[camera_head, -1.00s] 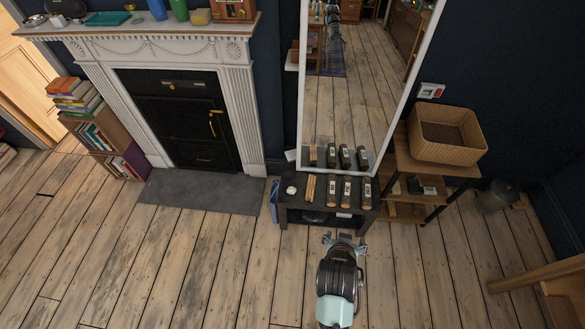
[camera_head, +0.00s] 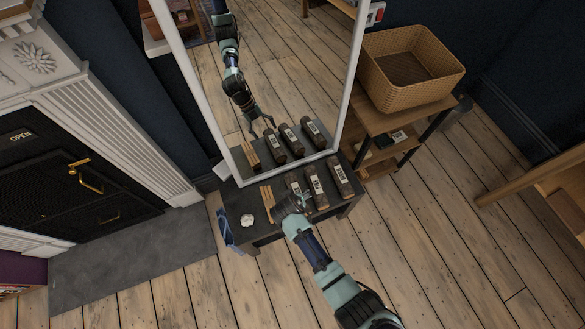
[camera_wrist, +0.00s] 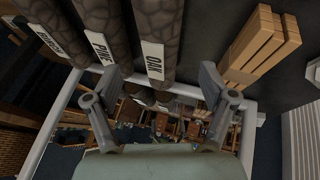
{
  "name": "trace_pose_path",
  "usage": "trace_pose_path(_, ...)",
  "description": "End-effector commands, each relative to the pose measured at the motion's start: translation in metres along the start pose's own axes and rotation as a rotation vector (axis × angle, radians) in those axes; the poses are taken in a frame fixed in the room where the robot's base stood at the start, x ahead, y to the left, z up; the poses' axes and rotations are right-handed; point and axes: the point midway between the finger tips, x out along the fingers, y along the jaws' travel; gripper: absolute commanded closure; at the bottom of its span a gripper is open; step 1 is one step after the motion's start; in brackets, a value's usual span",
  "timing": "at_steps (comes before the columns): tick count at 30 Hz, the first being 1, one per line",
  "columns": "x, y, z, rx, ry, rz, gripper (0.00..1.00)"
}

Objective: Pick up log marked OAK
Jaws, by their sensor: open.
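The OAK log (camera_wrist: 158,40) is a dark, brown-ended log with a white label, lying in the wrist view between the lines of my two fingers. In the head view it is the leftmost log (camera_head: 292,179), partly hidden by my gripper. My gripper (camera_head: 289,202) is over the front of the low dark table (camera_head: 238,203). In the wrist view my gripper (camera_wrist: 161,74) is open with nothing between its fingers; contact with the log cannot be told. The log marked PINE (camera_wrist: 101,38) lies beside the OAK log, and a third log (camera_wrist: 48,35) lies beyond it.
Light wooden sticks (camera_head: 267,197) lie left of the OAK log, with a white lump (camera_head: 247,220) farther left. A tall framed mirror (camera_head: 225,105) stands behind the table and reflects the logs and my arm. A woven basket (camera_head: 412,92) sits on a shelf unit at right.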

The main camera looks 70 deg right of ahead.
Motion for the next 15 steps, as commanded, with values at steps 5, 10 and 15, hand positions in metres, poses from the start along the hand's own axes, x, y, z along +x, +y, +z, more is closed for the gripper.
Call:
trace_pose_path(5, 0.015, -0.001, -0.001, 0.0, 0.002, 0.0, 0.17)
trace_pose_path(10, 0.046, -0.003, -0.002, 0.002, 0.001, 0.0, 0.17)
trace_pose_path(15, 0.065, -0.002, -0.005, 0.0, 0.002, 0.0, 0.17)
